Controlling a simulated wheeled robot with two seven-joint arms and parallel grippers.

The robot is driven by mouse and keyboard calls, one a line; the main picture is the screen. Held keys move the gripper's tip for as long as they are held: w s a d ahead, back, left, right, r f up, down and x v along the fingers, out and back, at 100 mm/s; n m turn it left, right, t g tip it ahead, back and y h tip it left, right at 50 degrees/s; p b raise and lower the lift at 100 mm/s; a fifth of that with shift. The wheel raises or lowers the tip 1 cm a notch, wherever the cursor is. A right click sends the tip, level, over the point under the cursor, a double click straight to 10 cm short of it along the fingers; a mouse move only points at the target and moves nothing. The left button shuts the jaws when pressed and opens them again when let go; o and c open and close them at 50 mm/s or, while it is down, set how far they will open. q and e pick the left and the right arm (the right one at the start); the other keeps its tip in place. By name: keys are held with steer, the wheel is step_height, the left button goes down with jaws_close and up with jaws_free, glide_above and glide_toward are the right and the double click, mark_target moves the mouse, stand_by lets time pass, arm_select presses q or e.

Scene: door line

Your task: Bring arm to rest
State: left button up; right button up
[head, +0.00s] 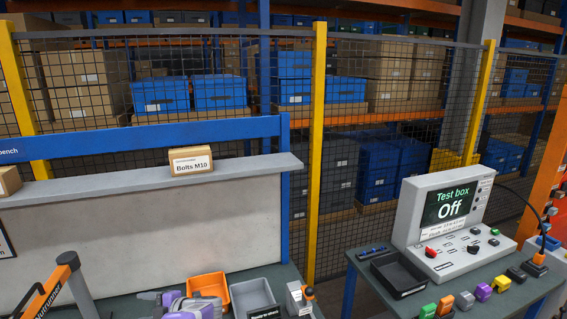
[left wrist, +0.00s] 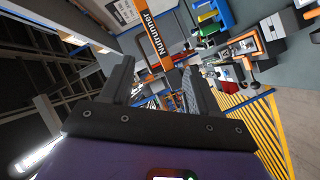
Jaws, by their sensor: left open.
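My left gripper (left wrist: 157,70) shows in the left wrist view with its two dark fingers wide apart. Nothing is held between them. Beyond the fingers is an orange bar labelled Nutrunner (left wrist: 155,60), seen at a slant; I cannot tell how far it is from the fingertips. The orange Nutrunner stand (head: 52,291) also shows at the lower left of the head view.
A bench shelf (head: 100,187) carries a Bolts M10 box (head: 191,161). Orange (head: 208,287) and grey (head: 252,294) bins stand below it. At right, a side table holds a test box reading Off (head: 450,225), a black tray (head: 399,275) and several coloured connectors. Mesh fence (head: 385,100) stands behind.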

arm_select(q)
step_height(320, 180, down, 11)
steer(key=d+m+t+h, duration=0.3)
steer(key=m+t, duration=0.1)
steer(key=m, duration=0.4)
steer(key=s+d+f+m+h, duration=0.4)
steer(key=s+d+f+m, duration=0.1)
steer(key=d+f, duration=0.15)
steer(key=s+d+f+m+h, duration=0.4)
steer(key=s+d+f+h, duration=0.1)
steer(key=f, duration=0.3)
steer(key=s+d+f+m+g+h, duration=0.1)
steer(key=s+d+m+g+h, duration=0.15)
steer(key=s+d, duration=0.4)
steer(key=s+d+f+m+g+h, duration=0.2)
steer(key=s+d+m+h, duration=0.15)
steer(key=s, duration=0.65)
steer(key=s+d+f+m+g+h, duration=0.1)
steer(key=s+d+m+g+h, duration=0.1)
steer(key=s+d, duration=0.5)
step_height(320, 180, down, 22)
steer(key=a+b, duration=0.2)
steer(key=b, duration=2)
steer(key=shift+s+y, duration=0.15)
steer(key=shift+y, duration=0.15)
arm_select(e)
step_height(320, 180, down, 22)
steer(key=shift+s, duration=0.25)
arm_select(q)
steer(key=shift+a, duration=0.1)
